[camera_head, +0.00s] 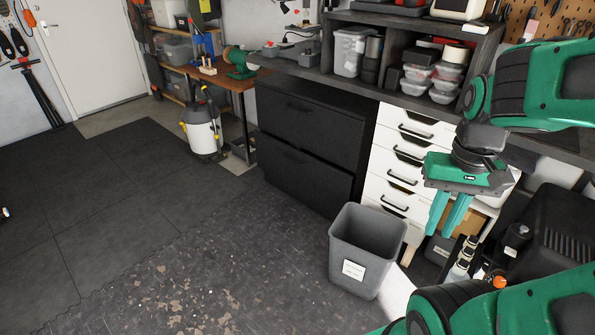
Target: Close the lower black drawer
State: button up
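The black cabinet (367,125) stands below the bench in the middle of the view, with two wide drawers. The lower black drawer (305,180) is under the upper black drawer (305,118), and a dark gap runs between their fronts. How far the lower drawer stands out is hard to tell from here. Its handle is a dark strip near the top of its front. My gripper (441,234) hangs at the right, fingers down, in front of the white drawer unit. It is apart from the black cabinet. The fingers look parted with nothing between them.
The white drawer unit (402,170) adjoins the cabinet. A white sprayer (203,130) stands to the left. The floor in front of the black drawers is clear.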

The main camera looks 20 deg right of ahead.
aim_at(330, 184)
jog(key=u, duration=0.7)
jog(key=i, duration=1.65)
jog(key=z, duration=0.6)
jog(key=i, duration=0.55)
jog(key=z, duration=0.35)
